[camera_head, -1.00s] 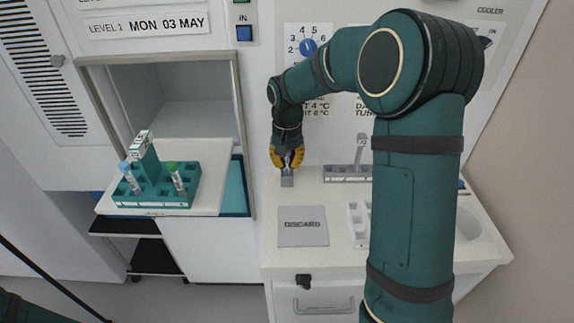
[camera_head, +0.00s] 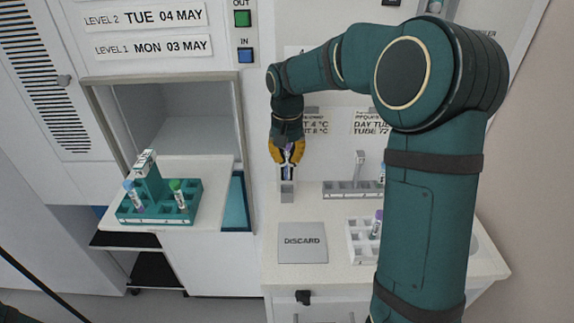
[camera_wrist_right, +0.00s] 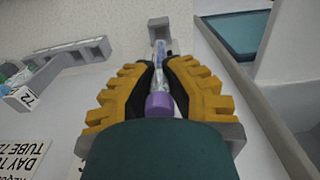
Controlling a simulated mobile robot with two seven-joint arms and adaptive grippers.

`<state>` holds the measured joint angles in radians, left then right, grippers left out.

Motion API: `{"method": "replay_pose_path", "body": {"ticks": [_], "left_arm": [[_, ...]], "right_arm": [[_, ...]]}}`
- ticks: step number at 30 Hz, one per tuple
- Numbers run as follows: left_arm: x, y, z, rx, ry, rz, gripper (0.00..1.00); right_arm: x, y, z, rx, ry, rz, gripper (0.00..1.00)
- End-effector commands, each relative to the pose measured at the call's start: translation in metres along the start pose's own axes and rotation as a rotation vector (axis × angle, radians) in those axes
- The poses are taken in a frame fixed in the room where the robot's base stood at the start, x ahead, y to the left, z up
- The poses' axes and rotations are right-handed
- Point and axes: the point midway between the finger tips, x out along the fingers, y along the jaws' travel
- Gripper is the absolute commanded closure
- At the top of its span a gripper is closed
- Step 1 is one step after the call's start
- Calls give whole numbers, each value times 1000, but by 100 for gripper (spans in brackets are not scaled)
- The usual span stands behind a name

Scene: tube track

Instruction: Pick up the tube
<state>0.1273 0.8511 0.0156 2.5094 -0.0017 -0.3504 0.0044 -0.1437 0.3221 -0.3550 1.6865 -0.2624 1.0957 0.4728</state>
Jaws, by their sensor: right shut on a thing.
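My right gripper (camera_head: 287,158) is shut on a clear tube (camera_head: 287,173) with a purple cap. The tube hangs upright below the fingers, over a small grey single holder (camera_head: 287,192) on the white counter. I cannot tell whether its lower end is fully clear of the holder. In the right wrist view, the tube's purple cap (camera_wrist_right: 159,104) sits between the yellow-padded fingers (camera_wrist_right: 160,88), and the tube points toward the grey holder (camera_wrist_right: 159,27). My left gripper is out of view.
A teal rack (camera_head: 160,215) with two capped tubes stands on a shelf at the left. A grey DISCARD plate (camera_head: 302,256) lies in front of the holder. A grey rack (camera_head: 345,190) and a white rack (camera_head: 359,245) with a purple-capped tube are to the right, partly behind my arm.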

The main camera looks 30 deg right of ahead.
Motion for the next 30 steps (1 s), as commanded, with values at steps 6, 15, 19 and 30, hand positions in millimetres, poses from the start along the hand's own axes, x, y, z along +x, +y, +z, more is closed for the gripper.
{"method": "replay_pose_path", "body": {"ticks": [6, 15, 19, 30], "left_arm": [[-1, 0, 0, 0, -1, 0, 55], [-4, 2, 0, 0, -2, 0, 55], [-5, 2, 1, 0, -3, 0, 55], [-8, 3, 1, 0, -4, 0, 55]], "right_arm": [[1, 0, 41, -3, -3, -1, 100], [1, 0, 102, -4, -2, 0, 100], [2, 0, 127, -3, -2, -1, 100], [2, 0, 172, -1, -2, 1, 100]]}}
